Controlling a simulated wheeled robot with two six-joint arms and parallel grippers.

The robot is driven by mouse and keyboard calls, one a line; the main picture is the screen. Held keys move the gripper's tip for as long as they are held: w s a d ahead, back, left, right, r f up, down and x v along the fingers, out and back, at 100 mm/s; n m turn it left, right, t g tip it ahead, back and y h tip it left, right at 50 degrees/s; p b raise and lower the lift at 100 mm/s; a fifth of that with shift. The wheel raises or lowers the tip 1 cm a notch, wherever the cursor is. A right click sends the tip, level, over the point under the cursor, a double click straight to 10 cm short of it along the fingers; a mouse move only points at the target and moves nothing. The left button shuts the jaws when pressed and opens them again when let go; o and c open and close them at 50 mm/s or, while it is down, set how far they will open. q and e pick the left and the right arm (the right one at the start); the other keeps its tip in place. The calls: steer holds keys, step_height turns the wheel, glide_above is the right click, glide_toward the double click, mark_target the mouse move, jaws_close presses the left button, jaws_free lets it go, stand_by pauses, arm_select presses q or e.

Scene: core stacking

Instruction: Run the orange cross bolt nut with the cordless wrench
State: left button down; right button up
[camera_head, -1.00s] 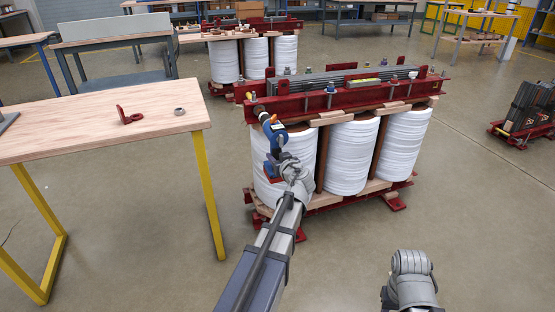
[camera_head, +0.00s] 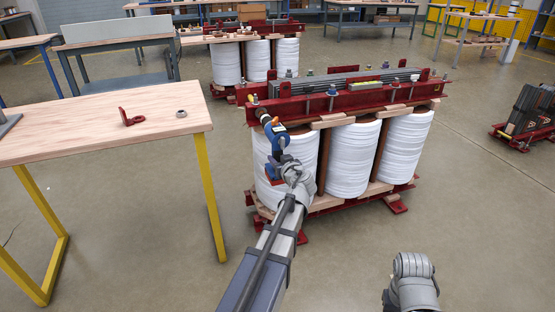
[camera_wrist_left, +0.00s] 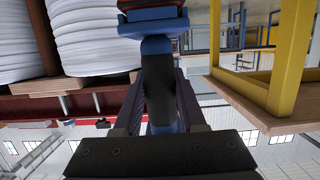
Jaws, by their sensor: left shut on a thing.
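The blue cordless wrench (camera_head: 275,146) stands at the left front end of the near transformer core. Its nose points up at the red clamp beam (camera_head: 352,101). The wrench's base (camera_wrist_left: 152,20) shows at the top of that view. Contact between nose and nut is too small to tell.
White coils (camera_head: 352,158) of the near core stand close to my left arm. A wooden table (camera_head: 75,125) at left holds a red bracket (camera_head: 130,117) and a loose nut (camera_head: 181,113). A second core (camera_head: 258,61) stands behind.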

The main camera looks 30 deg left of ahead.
arm_select(q)
steer(key=shift+w+a+r, duration=0.1)
steer(key=shift+w+a, duration=1.3)
steer(key=shift+a, duration=0.25)
stand_by(4.8)
steer(key=shift+s+d, duration=0.1)
stand_by(0.4)
